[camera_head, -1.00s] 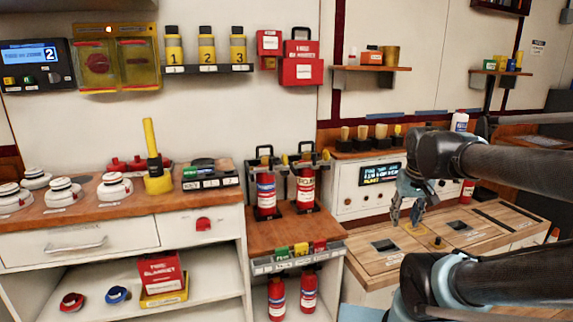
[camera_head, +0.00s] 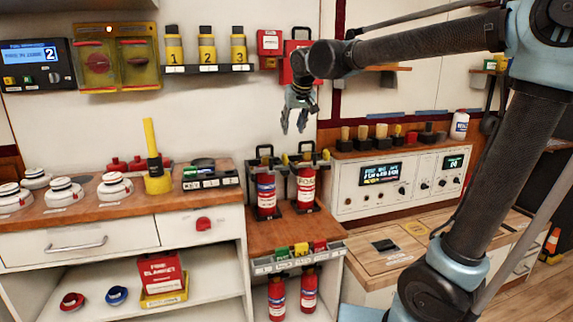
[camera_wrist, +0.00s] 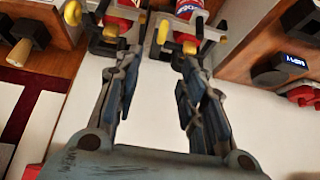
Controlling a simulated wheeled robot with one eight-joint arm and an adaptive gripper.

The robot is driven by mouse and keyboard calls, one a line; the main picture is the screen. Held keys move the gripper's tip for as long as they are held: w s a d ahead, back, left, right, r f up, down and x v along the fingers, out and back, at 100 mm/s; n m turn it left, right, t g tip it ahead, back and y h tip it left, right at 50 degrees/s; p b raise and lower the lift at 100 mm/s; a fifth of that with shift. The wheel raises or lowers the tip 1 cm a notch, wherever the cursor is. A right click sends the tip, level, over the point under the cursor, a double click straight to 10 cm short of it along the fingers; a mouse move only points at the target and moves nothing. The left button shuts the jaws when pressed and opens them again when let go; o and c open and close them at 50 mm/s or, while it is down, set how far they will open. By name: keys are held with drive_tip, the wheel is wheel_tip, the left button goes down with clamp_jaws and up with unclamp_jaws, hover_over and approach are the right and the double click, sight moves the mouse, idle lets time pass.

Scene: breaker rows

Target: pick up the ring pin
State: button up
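My gripper (camera_head: 294,128) hangs above the two upper fire extinguishers in the head view, its fingers apart and nothing between them. The wrist view also shows the gripper (camera_wrist: 150,75) open, with the extinguishers beyond its fingertips. The left extinguisher (camera_head: 266,190) and the right extinguisher (camera_head: 306,186) stand upright in dark brackets. Yellow ring-shaped parts show by their tops in the wrist view: one ring (camera_wrist: 72,12) at the left and another ring (camera_wrist: 163,31) near the middle. I cannot tell for certain which is the ring pin. No finger touches either ring.
A red lockbox (camera_head: 299,68) hangs on the wall behind my gripper. A shelf with yellow canisters (camera_head: 205,48) is at the left. Wooden-handled tools (camera_head: 362,135) stand on a ledge to the right. Red extinguishers (camera_head: 277,298) stand on the lower shelf.

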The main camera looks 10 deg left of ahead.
hover_over(285, 156)
drive_tip(key=s, duration=0.1)
wheel_tip(285, 156, down, 9)
drive_tip(key=shift+d+f+x, duration=0.1)
drive_tip(key=shift+d+x, duration=0.1)
drive_tip(key=shift+x, duration=0.8)
drive_tip(key=shift+d+f+x, duration=0.1)
drive_tip(key=shift+d+x, duration=0.15)
drive_tip(key=shift+x, duration=0.75)
drive_tip(key=shift+d+f+x, duration=0.1)
drive_tip(key=shift+d+x, duration=0.1)
drive_tip(key=shift+x, duration=0.85)
drive_tip(key=shift+s, duration=0.1)
clamp_jaws()
